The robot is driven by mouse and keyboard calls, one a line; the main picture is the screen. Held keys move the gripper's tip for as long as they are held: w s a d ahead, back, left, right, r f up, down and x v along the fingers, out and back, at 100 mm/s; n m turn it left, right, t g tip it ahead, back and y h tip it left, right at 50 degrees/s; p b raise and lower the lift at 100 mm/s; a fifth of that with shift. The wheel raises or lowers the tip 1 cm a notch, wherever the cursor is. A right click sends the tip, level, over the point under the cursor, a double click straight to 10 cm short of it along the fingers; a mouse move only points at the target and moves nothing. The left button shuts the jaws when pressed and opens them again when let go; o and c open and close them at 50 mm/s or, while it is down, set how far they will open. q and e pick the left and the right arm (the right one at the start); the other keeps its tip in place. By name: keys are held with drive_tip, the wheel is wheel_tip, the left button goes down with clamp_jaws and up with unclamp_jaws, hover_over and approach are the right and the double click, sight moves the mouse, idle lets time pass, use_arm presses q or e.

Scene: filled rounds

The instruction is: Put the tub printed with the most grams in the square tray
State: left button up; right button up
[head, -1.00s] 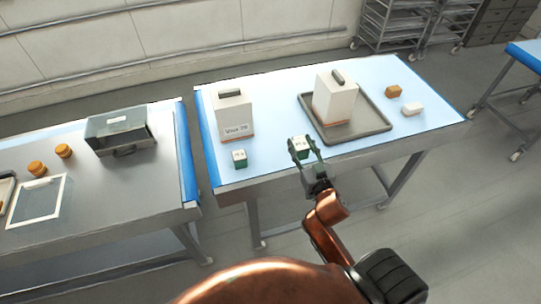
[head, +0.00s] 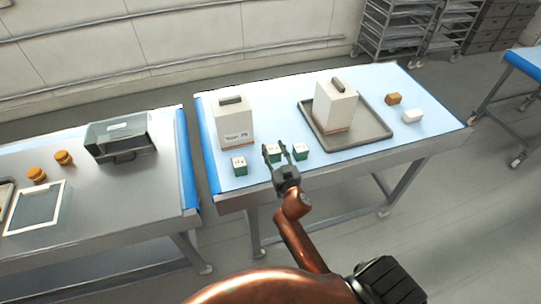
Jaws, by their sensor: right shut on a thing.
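Several small green-and-white tubs are near the front of the blue table. One tub (head: 239,166) stands at the left and another tub (head: 301,151) stands at the right. A third tub (head: 273,150) is between the fingers of my right gripper (head: 278,155), which is shut on it. I cannot tell whether that tub touches the table. The print on the tubs is too small to read. A grey, roughly square tray (head: 377,139) lies to the right, with a tall white box (head: 335,104) standing in it. My left gripper is not in view.
Another tall white box (head: 235,122) with a label stands behind the left tub. The left table holds a dark clear case (head: 121,138), orange round items (head: 37,174) and a white-rimmed panel (head: 36,215).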

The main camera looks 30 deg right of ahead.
sight(271, 153)
drive_tip(key=shift+w+a+f, duration=0.15)
drive_tip(key=shift+w+f, duration=0.35)
drive_tip(key=shift+w+f+b, duration=0.25)
drive_tip(key=shift+f+b, duration=0.05)
drive_tip(key=shift+f, duration=0.95)
drive_tip(key=shift+a+f, duration=0.1)
drive_tip(key=shift+f, duration=0.25)
drive_tip(key=shift+f, duration=0.1)
drive_tip(key=shift+f, duration=0.15)
drive_tip(key=o, duration=1.2)
drive_tip(key=shift+c, duration=0.2)
drive_tip(key=shift+o, duration=0.2)
